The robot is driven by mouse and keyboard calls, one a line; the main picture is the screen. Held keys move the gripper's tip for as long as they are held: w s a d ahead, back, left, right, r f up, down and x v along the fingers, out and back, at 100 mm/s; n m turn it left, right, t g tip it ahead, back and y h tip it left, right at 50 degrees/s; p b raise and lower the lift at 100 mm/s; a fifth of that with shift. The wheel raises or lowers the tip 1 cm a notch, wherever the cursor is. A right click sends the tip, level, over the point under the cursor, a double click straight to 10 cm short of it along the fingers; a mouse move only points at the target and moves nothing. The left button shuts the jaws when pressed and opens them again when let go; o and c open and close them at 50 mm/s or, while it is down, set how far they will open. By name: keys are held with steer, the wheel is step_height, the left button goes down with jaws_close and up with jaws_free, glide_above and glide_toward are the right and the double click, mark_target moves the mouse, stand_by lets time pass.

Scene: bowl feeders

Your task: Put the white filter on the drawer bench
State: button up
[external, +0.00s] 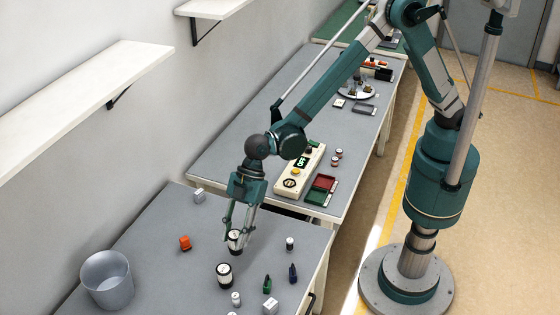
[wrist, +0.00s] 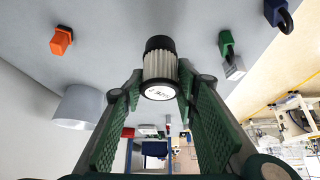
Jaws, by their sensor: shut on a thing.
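A white filter (external: 235,239) with black ends is held upright between the fingers of my gripper (external: 236,232). The wrist view shows its pleated white side (wrist: 160,66), black cap and round printed label between the two green finger pads. My gripper (wrist: 160,88) is shut on it. The filter is over the grey top of the near bench (external: 150,240), which has a dark handle on its front side. I cannot tell whether the filter touches the top. A similar, larger-looking black and white cylinder (external: 223,275) stands just in front of it.
A grey bucket (external: 107,280) stands at the left and an orange block (external: 185,243) behind it. A green padlock (external: 267,284), a blue padlock (external: 292,272) and small white items lie right and front. A control box (external: 300,171) sits on the farther bench. Shelves overhang at left.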

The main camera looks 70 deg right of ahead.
steer(key=shift+f, duration=1.7)
steer(key=shift+f, duration=1.9)
steer(key=shift+f+b, duration=0.15)
steer(key=shift+b, duration=0.15)
steer(key=o, duration=0.9)
steer(key=shift+r, duration=0.25)
steer(key=v, duration=1.2)
steer(key=shift+p, duration=0.4)
